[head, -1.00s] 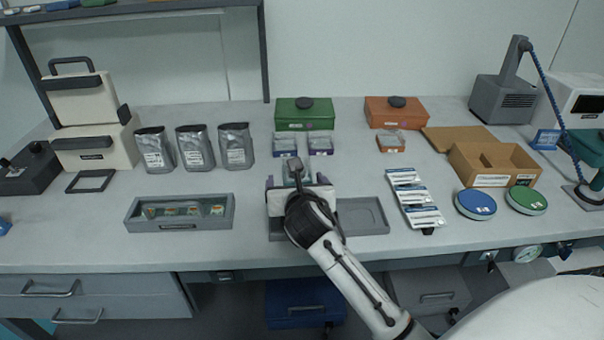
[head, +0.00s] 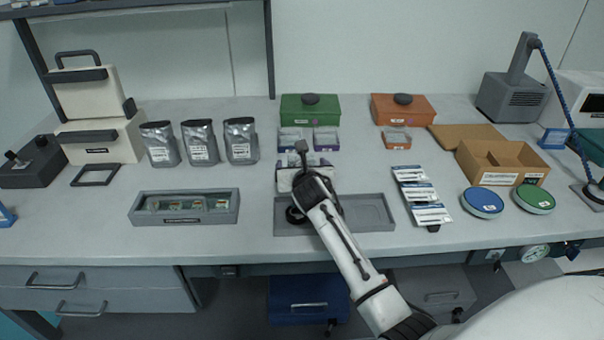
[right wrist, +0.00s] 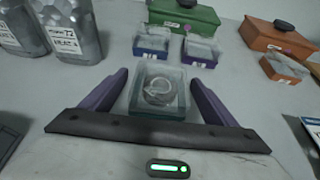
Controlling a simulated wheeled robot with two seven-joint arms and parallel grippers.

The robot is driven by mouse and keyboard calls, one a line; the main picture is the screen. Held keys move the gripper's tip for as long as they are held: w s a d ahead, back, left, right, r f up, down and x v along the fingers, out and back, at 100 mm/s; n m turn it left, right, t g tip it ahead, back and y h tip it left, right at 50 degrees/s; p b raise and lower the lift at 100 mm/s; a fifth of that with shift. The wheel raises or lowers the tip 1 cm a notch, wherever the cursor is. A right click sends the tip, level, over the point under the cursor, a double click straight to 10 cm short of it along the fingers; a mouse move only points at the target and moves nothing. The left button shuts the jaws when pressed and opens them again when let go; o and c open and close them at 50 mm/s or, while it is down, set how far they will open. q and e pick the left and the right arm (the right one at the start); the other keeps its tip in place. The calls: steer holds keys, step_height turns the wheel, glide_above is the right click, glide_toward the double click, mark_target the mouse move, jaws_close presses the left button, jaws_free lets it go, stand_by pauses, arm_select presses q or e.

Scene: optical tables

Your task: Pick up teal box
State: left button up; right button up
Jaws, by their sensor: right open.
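The teal box (right wrist: 158,92) is a small clear-lidded box with a teal tint and a round item inside. In the right wrist view it sits between the two purple fingers of my right gripper (right wrist: 156,95). The fingers are spread, one on each side, with a gap to the box. In the head view my right gripper (head: 304,166) is above the bench, behind the grey tray, and mostly hides the box. My left gripper is not in view.
Silver pouches (head: 200,142) stand to the left. An empty grey tray (head: 372,212) lies in front. An orange-based small box (head: 397,140) is to the right.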

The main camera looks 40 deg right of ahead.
steer(key=c, duration=1.1)
steer(key=shift+r, duration=0.1)
steer(key=shift+c, duration=0.3)
